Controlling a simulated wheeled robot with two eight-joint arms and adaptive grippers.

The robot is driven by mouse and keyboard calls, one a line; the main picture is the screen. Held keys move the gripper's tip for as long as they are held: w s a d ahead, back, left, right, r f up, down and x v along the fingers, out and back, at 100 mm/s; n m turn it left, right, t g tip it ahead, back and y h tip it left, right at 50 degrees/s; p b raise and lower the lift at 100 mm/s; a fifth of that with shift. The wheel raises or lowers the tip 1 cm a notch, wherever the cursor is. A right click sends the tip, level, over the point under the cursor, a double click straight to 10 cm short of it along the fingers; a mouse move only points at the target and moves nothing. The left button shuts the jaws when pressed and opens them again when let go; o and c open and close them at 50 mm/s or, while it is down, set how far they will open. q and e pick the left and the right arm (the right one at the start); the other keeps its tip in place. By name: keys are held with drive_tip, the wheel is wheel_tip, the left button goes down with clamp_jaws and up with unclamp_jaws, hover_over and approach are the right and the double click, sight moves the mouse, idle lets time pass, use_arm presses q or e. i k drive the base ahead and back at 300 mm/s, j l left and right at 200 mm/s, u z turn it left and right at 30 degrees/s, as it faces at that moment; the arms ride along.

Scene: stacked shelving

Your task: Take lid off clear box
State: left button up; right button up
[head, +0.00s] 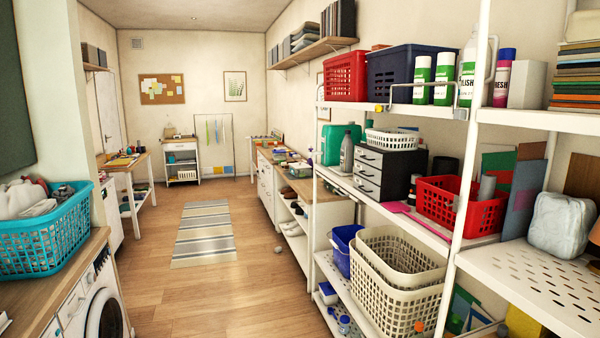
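Neither of my grippers is in view. I cannot make out a clear box with a lid for certain. Some small low containers (296,168) stand on the far wooden counter along the right wall, too small to tell whether one is clear or lidded.
White shelving (365,187) fills the right side, holding a red basket (345,76), a dark blue crate (402,70), a black drawer unit (384,173) and beige baskets (392,285). A turquoise basket (45,238) stands left above a washing machine (104,305).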

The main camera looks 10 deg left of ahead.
sight(300, 164)
drive_tip(key=i+j+u, duration=0.3)
drive_tip(key=i, duration=0.35)
drive_tip(key=i+j+u, duration=0.3)
drive_tip(key=i, duration=0.4)
drive_tip(key=i+j+u, duration=0.1)
drive_tip(key=i+u, duration=0.25)
drive_tip(key=i, duration=2.8)
drive_tip(key=i+z, duration=0.15)
drive_tip(key=i, duration=0.45)
drive_tip(key=i+j+z, duration=0.1)
drive_tip(key=i, duration=0.5)
drive_tip(key=i+j+z, duration=0.15)
drive_tip(key=i, duration=0.45)
